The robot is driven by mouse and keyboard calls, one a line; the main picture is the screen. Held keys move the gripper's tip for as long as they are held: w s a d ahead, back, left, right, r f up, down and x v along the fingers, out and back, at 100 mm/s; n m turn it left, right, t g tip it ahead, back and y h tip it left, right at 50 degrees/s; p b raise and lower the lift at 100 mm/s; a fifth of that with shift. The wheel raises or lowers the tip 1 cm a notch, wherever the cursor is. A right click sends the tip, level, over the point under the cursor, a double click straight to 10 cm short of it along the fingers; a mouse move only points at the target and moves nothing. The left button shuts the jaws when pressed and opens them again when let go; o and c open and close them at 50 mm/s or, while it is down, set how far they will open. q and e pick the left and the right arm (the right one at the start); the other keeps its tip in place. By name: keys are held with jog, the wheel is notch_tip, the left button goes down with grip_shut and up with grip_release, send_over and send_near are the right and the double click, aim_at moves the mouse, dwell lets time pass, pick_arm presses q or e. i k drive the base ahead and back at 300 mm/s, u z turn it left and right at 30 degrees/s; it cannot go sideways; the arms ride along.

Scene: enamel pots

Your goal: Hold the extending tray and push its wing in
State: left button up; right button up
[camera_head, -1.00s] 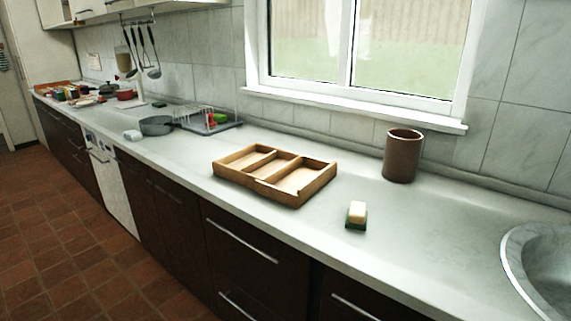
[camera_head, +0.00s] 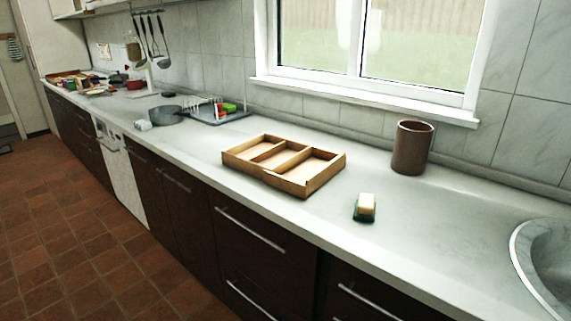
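The wooden extending tray (camera_head: 300,186) lies flat on the light worktop below the window. It has several compartments side by side, and they look empty. A step shows in its front edge near the right-hand part, where the sliding wing seems to meet the body. I cannot tell exactly how far the wing stands out. Neither of my grippers is in view, and nothing touches the tray.
A sponge on a green base (camera_head: 365,207) lies right of the tray near the front edge. A brown pot (camera_head: 411,147) stands behind, by the wall. The sink (camera_head: 540,262) is far right. A dish rack (camera_head: 219,115) and grey pan (camera_head: 165,115) stand left.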

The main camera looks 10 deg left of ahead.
aim_at(306, 177)
jog(key=u, duration=1.75)
jog(key=i, duration=2.35)
jog(key=z, duration=2.85)
jog(key=i, duration=0.55)
jog(key=z, duration=0.05)
